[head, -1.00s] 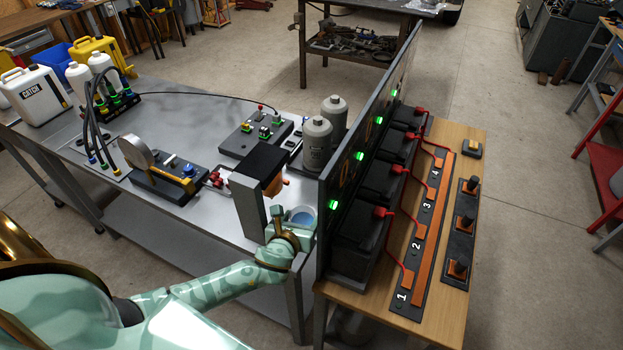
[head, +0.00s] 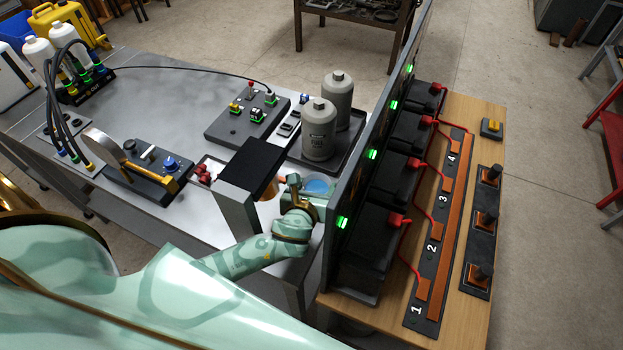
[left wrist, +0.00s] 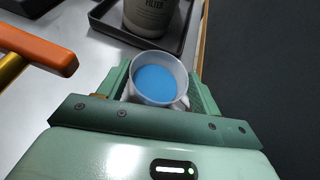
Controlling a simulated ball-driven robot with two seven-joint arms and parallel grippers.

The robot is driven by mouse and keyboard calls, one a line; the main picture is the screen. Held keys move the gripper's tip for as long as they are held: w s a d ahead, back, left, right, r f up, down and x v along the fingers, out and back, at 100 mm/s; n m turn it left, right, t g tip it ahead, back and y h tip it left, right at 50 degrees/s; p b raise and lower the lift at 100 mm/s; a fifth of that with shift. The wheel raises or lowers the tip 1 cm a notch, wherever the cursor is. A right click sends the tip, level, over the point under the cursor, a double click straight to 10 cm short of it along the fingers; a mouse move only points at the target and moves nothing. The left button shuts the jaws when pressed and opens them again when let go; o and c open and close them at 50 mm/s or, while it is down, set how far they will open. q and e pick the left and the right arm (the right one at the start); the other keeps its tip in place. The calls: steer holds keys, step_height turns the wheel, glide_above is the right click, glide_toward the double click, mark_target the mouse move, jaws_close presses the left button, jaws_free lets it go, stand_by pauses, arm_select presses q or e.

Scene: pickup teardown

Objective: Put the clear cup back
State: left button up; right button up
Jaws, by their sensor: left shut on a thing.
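The clear cup (head: 318,186) holds blue liquid and has a handle. It is between the jaws of my left gripper (head: 311,194), which is shut on it. In the left wrist view the cup (left wrist: 157,78) looks upright, with its rim and blue liquid (left wrist: 157,85) visible from above. The cup is in the gap between a tall dark-topped stand (head: 245,180) and the upright panel (head: 345,200). The gripper partly hides it in the head view. I cannot tell whether its base touches anything. My right gripper is not in view.
A dark tray (head: 353,150) with two grey canisters (head: 319,128) lies just beyond the cup. An orange-ended handle (left wrist: 45,50) is left of it in the wrist view. The panel closely bounds the right side; batteries (head: 368,243) stand behind it. Clear grey tabletop (head: 165,110) lies left.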

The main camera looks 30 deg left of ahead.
arm_select(q)
steer(key=shift+s+a, duration=0.25)
steer(key=shift+s, duration=0.4)
steer(key=shift+s+d+r, duration=0.1)
steer(key=shift+d, duration=0.3)
steer(key=o, duration=0.7)
steer(key=shift+w+d, duration=0.1)
steer(key=shift+w, duration=0.1)
steer(key=o, duration=0.3)
steer(key=shift+f, duration=0.2)
steer(key=shift+o, duration=0.2)
steer(key=shift+s+a, duration=0.1)
steer(key=shift+a, duration=0.15)
steer(key=shift+d+r, duration=0.15)
steer(key=shift+r, duration=0.15)
steer(key=p+v, duration=0.2)
steer(key=v, duration=0.9)
steer(key=shift+s, duration=0.4)
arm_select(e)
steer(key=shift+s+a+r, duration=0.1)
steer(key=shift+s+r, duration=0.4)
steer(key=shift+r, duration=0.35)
